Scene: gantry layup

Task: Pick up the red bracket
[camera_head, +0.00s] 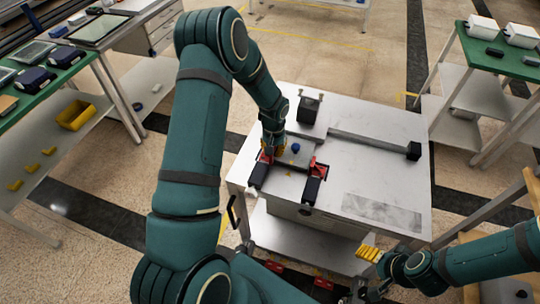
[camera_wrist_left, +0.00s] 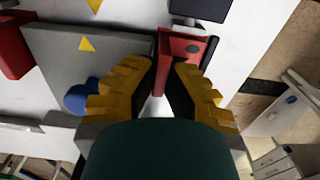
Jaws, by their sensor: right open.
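One red bracket (camera_head: 265,157) is at the left end of the fixture on the white table, partly hidden by my left gripper (camera_head: 273,147). In the left wrist view, that bracket (camera_wrist_left: 181,47) lies between the yellow fingertips of my left gripper (camera_wrist_left: 166,68). Whether the fingers press on it I cannot tell. A second red bracket (camera_head: 319,167) is at the right end of the fixture; red also shows at the left edge of the wrist view (camera_wrist_left: 12,47). My right gripper (camera_head: 370,254) is open and empty off the table's front edge.
The white table (camera_head: 375,180) also carries a dark block (camera_head: 309,108), a long grey bar with a black end (camera_head: 413,151) and a small blue knob (camera_head: 295,148). The table's right part is clear. Green-topped benches (camera_head: 505,62) stand left and right.

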